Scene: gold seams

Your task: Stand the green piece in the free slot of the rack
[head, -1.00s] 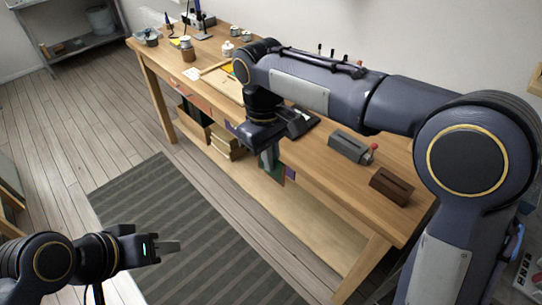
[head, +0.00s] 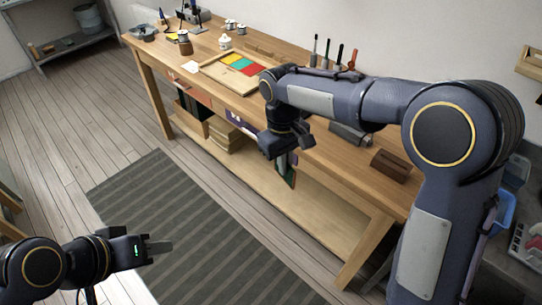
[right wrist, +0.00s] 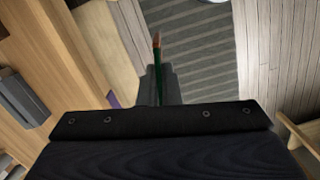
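My right gripper (head: 287,162) is in front of the workbench's front edge. It is shut on a thin, dark green piece (head: 291,176), which hangs below the fingers. In the right wrist view the green piece (right wrist: 159,75) is seen edge-on between the fingers, with an orange-brown tip. A dark brown block (head: 391,165) with a slot along its top stands near the right end of the bench; I cannot tell whether it is the rack. My left gripper (head: 160,248) is over the floor at lower left, far from the bench, with nothing visible in it.
The wooden workbench (head: 330,165) carries a tray (head: 213,75) with green, yellow and red patches. A grey block (head: 350,134) is partly hidden behind my right arm. Upright tools (head: 326,50) stand at the back. The lower shelf (head: 300,207) has bare room at the right.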

